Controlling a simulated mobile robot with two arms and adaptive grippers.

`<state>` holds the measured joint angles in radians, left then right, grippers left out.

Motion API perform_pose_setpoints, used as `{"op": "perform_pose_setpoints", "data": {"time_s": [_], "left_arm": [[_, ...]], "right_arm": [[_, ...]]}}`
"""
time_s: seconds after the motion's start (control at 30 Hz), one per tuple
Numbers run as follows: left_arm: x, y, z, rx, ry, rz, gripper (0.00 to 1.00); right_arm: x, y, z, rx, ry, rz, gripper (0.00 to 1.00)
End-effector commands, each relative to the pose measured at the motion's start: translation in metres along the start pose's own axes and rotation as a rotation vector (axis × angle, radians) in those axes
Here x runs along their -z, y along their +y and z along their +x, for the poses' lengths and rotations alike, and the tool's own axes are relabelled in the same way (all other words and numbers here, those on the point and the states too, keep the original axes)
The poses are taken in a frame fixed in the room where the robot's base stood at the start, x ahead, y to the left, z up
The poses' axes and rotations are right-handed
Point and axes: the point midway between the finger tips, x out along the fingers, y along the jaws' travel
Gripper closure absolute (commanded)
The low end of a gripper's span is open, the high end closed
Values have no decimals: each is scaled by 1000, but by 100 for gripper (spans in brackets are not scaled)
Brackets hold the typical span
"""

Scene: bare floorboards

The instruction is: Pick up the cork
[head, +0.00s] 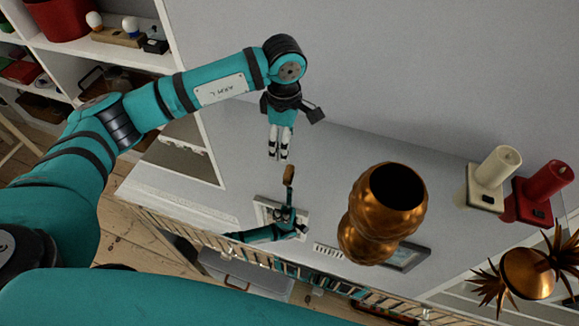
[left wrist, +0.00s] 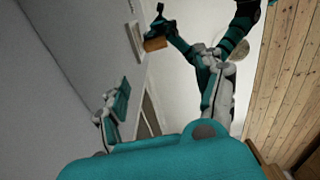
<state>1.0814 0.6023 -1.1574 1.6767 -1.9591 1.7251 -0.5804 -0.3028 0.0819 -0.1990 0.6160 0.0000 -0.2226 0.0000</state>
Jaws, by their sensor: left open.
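A small brown piece, which looks like the cork (head: 289,175), shows in the head view just below my left gripper (head: 280,152). My left gripper points down at it with a small gap between them. The gripper is open and empty. In the left wrist view, a brown block (left wrist: 155,44) that looks like the same cork shows at the top, beyond the spread fingers of my left gripper (left wrist: 163,100). A small teal and black jointed piece (head: 262,235) is close below the cork; I cannot tell whether they touch. My right gripper cannot be made out.
A bronze bulbous vase (head: 354,240) stands to the right on the pale surface. Further right are a cream candle (head: 497,167), a red candle (head: 545,182) and a bronze spiky ornament (head: 527,273). A white shelf (head: 120,52) is at upper left. The surface between gripper and vase is clear.

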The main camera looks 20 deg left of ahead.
Motion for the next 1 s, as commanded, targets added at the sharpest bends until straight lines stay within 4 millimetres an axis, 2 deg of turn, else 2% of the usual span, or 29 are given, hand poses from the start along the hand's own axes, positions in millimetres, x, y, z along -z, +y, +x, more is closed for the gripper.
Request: {"op": "perform_pose_setpoints", "data": {"time_s": [0.03, 0.13, 0.3, 0.43, 0.57, 0.8, 1.0], "left_arm": [[0, -1, 9, 6, 0, -2, 31], [-1, -1, 31, 5, -1, -1, 31], [-1, 0, 60, 2, -2, -1, 31], [-1, 0, 71, 0, -3, 0, 31], [-3, 1, 78, 2, -2, 0, 31], [-7, 4, 114, 3, -2, -1, 31], [-7, 4, 125, 0, -2, 1, 31]], "right_arm": [[-10, -2, -7, 2, -15, -1, 32], [-19, -4, -13, 5, -30, -1, 32], [-8, -2, -19, 3, -13, -2, 32], [13, 1, -20, 0, 21, -1, 32], [23, 1, -25, 0, 35, -1, 32], [14, -2, -39, 4, 18, 0, 32], [2, -4, -40, 6, 0, 0, 32]]}}
